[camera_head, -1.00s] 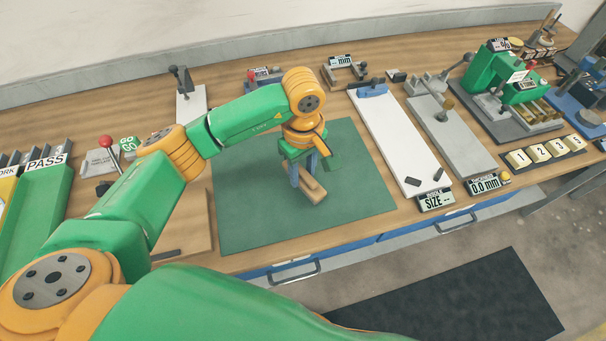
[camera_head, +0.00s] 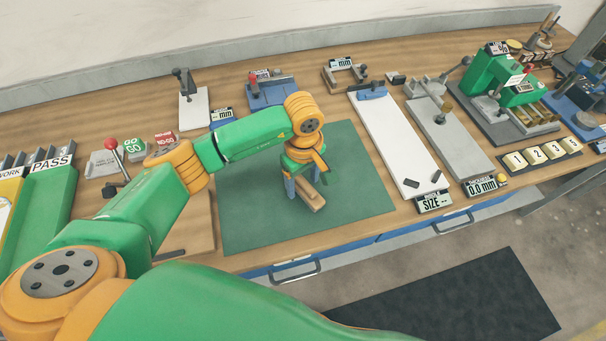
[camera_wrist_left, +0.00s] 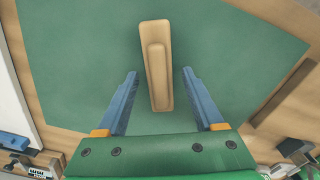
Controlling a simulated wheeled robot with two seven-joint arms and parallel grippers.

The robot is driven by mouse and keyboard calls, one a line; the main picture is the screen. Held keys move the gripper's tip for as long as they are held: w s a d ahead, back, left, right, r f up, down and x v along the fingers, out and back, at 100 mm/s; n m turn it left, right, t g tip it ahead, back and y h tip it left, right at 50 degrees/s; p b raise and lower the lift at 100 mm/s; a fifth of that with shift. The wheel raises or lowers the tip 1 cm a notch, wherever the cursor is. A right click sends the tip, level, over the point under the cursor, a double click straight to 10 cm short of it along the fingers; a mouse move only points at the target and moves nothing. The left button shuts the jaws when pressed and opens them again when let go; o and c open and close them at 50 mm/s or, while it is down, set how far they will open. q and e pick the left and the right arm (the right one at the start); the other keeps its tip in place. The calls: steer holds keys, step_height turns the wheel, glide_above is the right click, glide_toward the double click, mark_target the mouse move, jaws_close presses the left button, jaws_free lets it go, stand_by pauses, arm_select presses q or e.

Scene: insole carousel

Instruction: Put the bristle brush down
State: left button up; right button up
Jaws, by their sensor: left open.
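The bristle brush (camera_head: 310,194), with a tan wooden body, lies on the green mat (camera_head: 252,238). It also shows in the left wrist view (camera_wrist_left: 155,50), where its raised narrow part points toward my gripper. My left gripper (camera_head: 305,192) is over the mat at the brush. In the left wrist view its two blue fingers (camera_wrist_left: 156,85) are spread wide, one on each side of the brush's near end, with gaps between. The brush's bristles are not visible. My right gripper is not in view.
A white sizing board (camera_head: 392,140) and a grey thickness gauge (camera_head: 450,135) stand right of the mat. A green PASS tray (camera_head: 45,205) is at the left. Small fixtures line the back. Much of the mat around the brush is bare.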

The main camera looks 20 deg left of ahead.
mark_target(303, 180)
arm_select(q)
step_height(303, 180, up, 6)
steer(key=shift+f+b, duration=0.2)
steer(key=shift+b, duration=1.05)
step_height(303, 180, up, 7)
steer(key=shift+f, duration=0.2)
